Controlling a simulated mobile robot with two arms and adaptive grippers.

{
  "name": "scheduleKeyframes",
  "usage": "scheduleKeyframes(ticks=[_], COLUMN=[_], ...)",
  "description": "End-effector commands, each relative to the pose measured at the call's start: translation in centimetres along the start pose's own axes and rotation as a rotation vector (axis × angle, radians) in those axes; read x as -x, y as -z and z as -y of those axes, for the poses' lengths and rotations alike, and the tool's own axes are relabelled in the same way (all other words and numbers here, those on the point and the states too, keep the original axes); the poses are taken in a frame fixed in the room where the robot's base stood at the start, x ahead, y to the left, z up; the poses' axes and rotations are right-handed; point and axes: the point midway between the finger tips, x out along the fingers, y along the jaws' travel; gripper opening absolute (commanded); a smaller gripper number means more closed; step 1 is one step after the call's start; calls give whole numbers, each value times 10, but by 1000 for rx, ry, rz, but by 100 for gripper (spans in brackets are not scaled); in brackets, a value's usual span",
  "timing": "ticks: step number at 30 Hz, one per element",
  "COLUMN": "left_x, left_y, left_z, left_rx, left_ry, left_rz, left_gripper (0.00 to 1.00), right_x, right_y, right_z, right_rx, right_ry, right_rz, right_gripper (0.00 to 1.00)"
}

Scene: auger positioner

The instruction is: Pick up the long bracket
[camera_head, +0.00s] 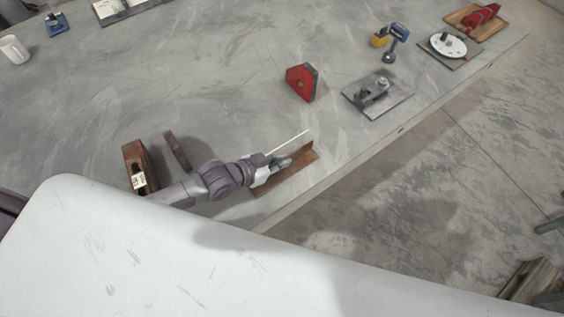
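A long brown angled bracket (303,163) lies on the grey table close to its front edge. My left gripper (279,163) is at the bracket and covers part of it. The fingers are small and partly hidden, so I cannot tell whether they are open or shut, or whether they touch the bracket. A thin pale rod (290,141) shows just beyond the gripper, pointing up and right; I cannot tell what it belongs to. My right gripper is not in view.
A brown block (134,166) and a dark reddish bar (177,151) lie left of the gripper. A red angled block (301,82), a metal fixture on a plate (378,92) and a blue-and-black tool (394,42) stand farther back. The table's middle left is clear.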

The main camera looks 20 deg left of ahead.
Motion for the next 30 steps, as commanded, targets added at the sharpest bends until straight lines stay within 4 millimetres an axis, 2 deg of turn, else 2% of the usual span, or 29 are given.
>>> scheduleKeyframes(ticks=[5,11,24,30], left_x=[6,17,-23,-33], left_y=[15,41,120,140], left_z=[0,-2,-46,-56], left_rx=[-2,-1,1,1], left_ry=[0,-1,-2,-1], left_rz=[-8,-13,-14,-11], left_gripper=[0,0,0,0], right_x=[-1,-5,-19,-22], right_y=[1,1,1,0], right_z=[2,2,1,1], right_rx=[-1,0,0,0], right_ry=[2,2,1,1], right_rz=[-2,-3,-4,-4], right_gripper=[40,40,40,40])
